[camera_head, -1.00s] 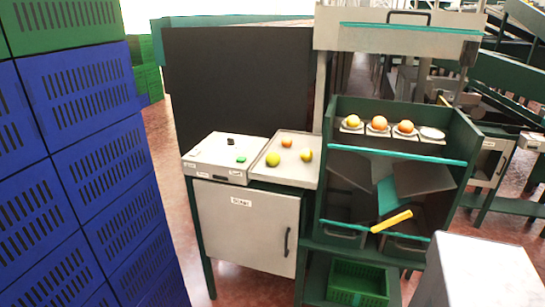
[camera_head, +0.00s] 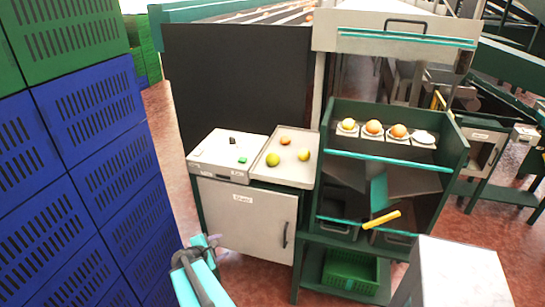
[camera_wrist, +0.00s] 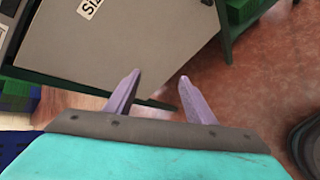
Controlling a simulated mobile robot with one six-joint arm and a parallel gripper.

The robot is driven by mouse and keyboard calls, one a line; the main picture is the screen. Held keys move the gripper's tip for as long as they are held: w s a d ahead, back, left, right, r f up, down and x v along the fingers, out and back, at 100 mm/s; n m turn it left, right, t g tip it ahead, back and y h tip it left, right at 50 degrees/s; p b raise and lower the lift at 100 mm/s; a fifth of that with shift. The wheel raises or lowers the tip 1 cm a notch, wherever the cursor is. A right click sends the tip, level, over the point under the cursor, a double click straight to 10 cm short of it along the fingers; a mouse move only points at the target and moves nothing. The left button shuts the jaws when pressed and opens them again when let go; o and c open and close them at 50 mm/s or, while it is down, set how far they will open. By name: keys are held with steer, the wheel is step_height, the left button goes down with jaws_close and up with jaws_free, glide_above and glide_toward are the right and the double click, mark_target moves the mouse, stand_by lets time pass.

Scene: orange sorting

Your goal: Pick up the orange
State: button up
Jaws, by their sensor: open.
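An orange fruit (camera_head: 285,141) lies at the back of a pale tray (camera_head: 270,178) on the cabinet top in the head view. A yellow-green fruit (camera_head: 272,160) and a yellowish fruit (camera_head: 304,154) lie in front of it. Three more orange to yellow fruits, one of them in the middle (camera_head: 373,128), sit in white cups on the green rack at right. My gripper (camera_wrist: 160,78) is open and empty in the wrist view, pointing at the cabinet door and floor. My arm shows at lower left in the head view, below and apart from the fruits.
A scale-like box (camera_head: 222,170) with a green button stands left of the tray. An empty white cup (camera_head: 424,137) ends the rack row. A yellow handle (camera_head: 381,219) juts from the rack. Blue crates (camera_head: 95,120) stack at left; a white block (camera_head: 455,275) stands front right.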

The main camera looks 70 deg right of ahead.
steer(key=s+d+r+n+h+p, duration=0.2)
steer(key=d+r, duration=0.4)
steer(key=r, duration=0.2)
steer(key=s+d+r+n+h+p, duration=0.1)
steer(key=s+d+r+p, duration=0.15)
steer(key=d+r, duration=0.4)
steer(key=n+h+p, duration=0.2)
steer(key=n+p, duration=0.1)
steer(key=n, duration=0.1)
glide_toward(271, 160)
steer(key=shift+a, duration=0.45)
steer(key=shift+d+f+b, duration=0.2)
steer(key=shift+b, duration=0.8)
steer(key=b+x, duration=0.2)
steer(key=b, duration=0.7)
steer(key=shift+d, duration=0.2)
steer(key=shift+p+x, duration=0.55)
steer(key=shift+x, duration=0.3)
steer(key=shift+r+x, duration=0.25)
steer(key=shift+x, duration=0.85)
steer(key=shift+p+x, duration=0.4)
steer(key=shift+x, duration=0.5)
